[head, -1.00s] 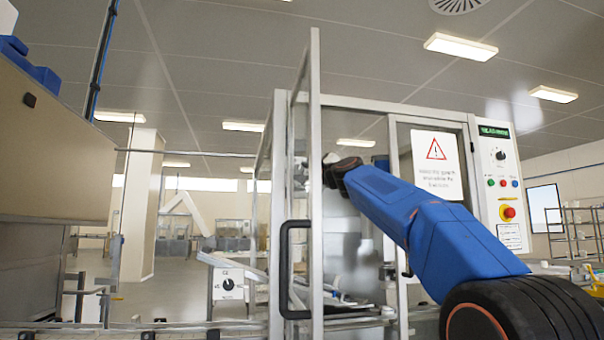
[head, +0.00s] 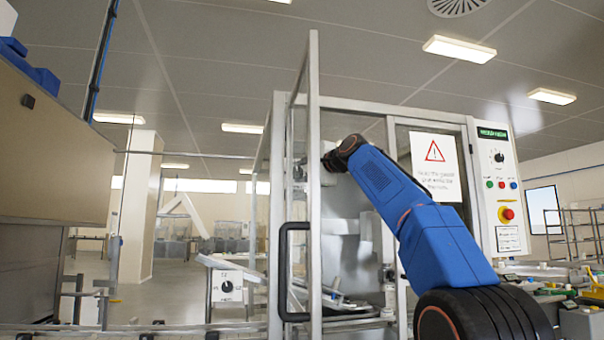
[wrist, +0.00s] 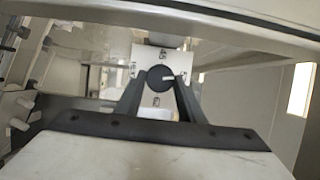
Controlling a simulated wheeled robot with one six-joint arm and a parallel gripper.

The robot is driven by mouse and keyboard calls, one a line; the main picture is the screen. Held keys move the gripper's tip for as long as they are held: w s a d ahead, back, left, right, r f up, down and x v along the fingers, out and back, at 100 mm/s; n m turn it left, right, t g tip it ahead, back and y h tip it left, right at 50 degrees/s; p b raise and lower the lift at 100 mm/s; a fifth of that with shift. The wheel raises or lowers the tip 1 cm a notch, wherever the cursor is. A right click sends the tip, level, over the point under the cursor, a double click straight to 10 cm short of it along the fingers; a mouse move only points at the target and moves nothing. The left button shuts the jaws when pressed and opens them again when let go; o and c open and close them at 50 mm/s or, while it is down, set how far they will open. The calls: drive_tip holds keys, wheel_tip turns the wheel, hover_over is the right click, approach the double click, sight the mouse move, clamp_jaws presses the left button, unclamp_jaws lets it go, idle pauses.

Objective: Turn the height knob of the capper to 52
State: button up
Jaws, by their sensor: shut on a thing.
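In the wrist view the capper's height knob (wrist: 157,78) is a dark round knob with a light pointer mark, set on a white dial plate (wrist: 150,56) with printed numbers. The mark points to the right; the numbers are too blurred to read surely. The two dark fingers of my gripper (wrist: 160,84) are shut on the knob, one on each side. In the head view my blue arm reaches into the capper's frame (head: 385,110); the knob and the fingertips cannot be made out there.
A clear door with a black handle (head: 284,272) stands open at the left of my arm. A control panel (head: 498,185) with a red emergency button is at the right. A warning sign (head: 436,165) is on the cabinet front. A separate dial box (head: 227,287) stands at the left.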

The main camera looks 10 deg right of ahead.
idle(0.3)
drive_tip(key=o, duration=1)
drive_tip(key=shift+o, duration=0.2)
drive_tip(key=v, duration=1.7)
drive_tip(key=shift+s+d, duration=0.1)
drive_tip(key=shift+s, duration=0.1)
